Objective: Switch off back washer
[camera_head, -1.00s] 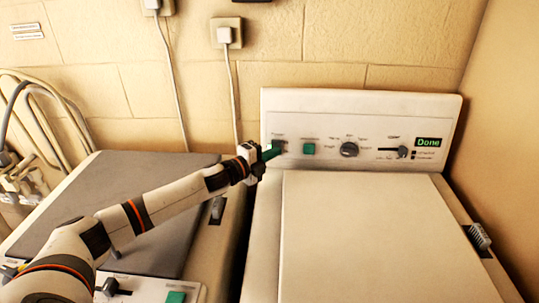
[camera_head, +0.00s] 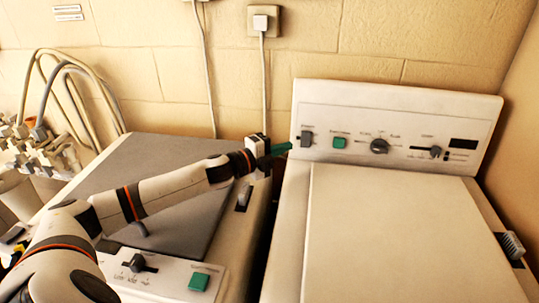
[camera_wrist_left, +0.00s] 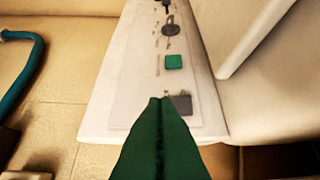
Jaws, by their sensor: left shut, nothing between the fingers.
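The back washer is a cream machine with a white control panel (camera_head: 400,115) along its back, seen in the head view. A dark grey power switch (camera_head: 307,138) sits at the panel's left end, beside a green square button (camera_head: 339,142). The panel's display (camera_head: 463,143) is dark and blank. My left gripper (camera_head: 283,148) has green fingers, shut and empty, with tips just left of the switch. In the left wrist view the shut fingers (camera_wrist_left: 161,105) point at the panel and partly cover the grey switch (camera_wrist_left: 182,103). Contact cannot be told. My right gripper is not in view.
A front-left machine with a grey lid (camera_head: 165,180) lies under my left arm; its panel has a green button (camera_head: 199,281). Hoses (camera_head: 75,85) stand at the left. A wall socket (camera_head: 262,20) with a cable hangs behind. The back washer's lid (camera_head: 400,235) is clear.

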